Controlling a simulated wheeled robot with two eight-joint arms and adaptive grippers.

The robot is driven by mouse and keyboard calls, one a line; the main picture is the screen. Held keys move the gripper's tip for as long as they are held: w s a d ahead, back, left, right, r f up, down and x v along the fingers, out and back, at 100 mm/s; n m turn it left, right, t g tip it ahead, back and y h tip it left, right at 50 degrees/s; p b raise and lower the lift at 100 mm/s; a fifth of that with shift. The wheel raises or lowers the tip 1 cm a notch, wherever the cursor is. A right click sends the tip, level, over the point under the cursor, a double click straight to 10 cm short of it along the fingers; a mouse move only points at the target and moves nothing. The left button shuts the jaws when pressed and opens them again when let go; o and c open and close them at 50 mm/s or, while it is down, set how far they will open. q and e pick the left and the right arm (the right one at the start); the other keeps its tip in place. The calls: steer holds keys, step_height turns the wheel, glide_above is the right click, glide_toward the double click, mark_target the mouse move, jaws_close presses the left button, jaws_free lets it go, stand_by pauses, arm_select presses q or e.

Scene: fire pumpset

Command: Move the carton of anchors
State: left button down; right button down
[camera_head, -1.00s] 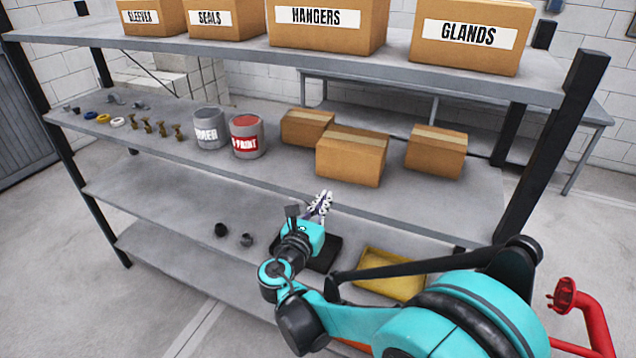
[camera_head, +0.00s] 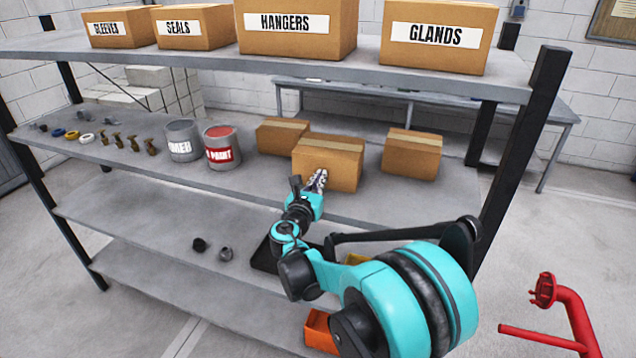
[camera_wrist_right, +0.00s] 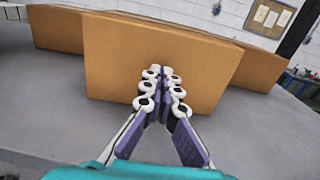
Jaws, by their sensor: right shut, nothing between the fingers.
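No label reading anchors shows on any carton. Three plain brown cartons stand on the second shelf: a front one (camera_head: 328,166), one behind it to the left (camera_head: 281,134) and one to the right (camera_head: 411,155). My right gripper (camera_head: 318,180) is shut and empty in front of the front carton, overlapping its lower face. In the right wrist view its closed fingers (camera_wrist_right: 161,75) point at the broad face of the front carton (camera_wrist_right: 160,45); whether they touch it I cannot tell. My left gripper is out of view.
Top-shelf cartons read sleeves (camera_head: 118,28), seals (camera_head: 195,27), hangers (camera_head: 297,27) and glands (camera_head: 438,37). A paint can (camera_head: 221,152) and a grey can (camera_head: 182,140) stand left of the plain cartons. A dark upright (camera_head: 522,150) bounds the shelf's right side.

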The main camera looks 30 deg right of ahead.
steer(key=x, duration=1.4)
steer(key=shift+w+d+b, duration=0.2)
steer(key=shift+w+b, duration=0.1)
